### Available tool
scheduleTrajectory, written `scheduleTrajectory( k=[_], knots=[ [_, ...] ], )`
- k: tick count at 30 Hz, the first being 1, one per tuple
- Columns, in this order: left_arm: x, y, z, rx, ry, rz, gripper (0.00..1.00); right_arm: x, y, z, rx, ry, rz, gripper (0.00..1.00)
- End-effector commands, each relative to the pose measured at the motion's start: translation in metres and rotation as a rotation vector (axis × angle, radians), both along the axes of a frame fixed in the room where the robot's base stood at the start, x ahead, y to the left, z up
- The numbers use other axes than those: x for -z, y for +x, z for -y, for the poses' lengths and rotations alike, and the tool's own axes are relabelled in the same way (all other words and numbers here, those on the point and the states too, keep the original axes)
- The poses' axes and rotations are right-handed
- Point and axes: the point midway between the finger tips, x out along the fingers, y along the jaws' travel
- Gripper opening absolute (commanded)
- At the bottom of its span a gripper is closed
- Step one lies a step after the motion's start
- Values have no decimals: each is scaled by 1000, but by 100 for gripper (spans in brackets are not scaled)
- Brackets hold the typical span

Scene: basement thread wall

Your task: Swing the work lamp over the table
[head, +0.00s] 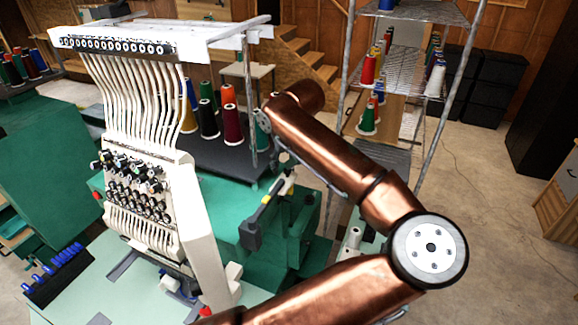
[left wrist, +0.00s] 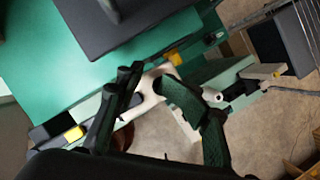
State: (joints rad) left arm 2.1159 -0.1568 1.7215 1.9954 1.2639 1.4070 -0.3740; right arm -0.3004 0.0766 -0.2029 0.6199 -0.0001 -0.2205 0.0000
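The work lamp shows in the head view as a dark box-shaped head (head: 251,234) on a thin arm with a yellow part, in front of the green machine bed. It seems to show in the left wrist view too, as a dark and yellow part (left wrist: 72,134) at lower left, with a pale piece leading toward my fingers. My left gripper (left wrist: 148,82) has its dark fingers apart, with a white part seen between them. I cannot tell whether they touch it. My right gripper is not in view.
The embroidery machine head (head: 150,190) stands at left with many threads. Thread spools stand on a black tray (head: 222,150) behind the lamp. A wire shelf (head: 410,62) with spools stands at back right. Bare floor (head: 500,220) lies at right.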

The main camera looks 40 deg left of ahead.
Motion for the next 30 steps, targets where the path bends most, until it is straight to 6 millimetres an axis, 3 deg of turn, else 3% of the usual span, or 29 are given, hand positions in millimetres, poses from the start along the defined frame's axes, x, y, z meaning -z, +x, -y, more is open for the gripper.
scheduleTrajectory(
  k=[13,30],
  knots=[
    [-31,-5,14,2,3,4,34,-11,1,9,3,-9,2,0],
    [-67,-12,26,2,4,5,34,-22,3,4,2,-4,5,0]
  ],
)
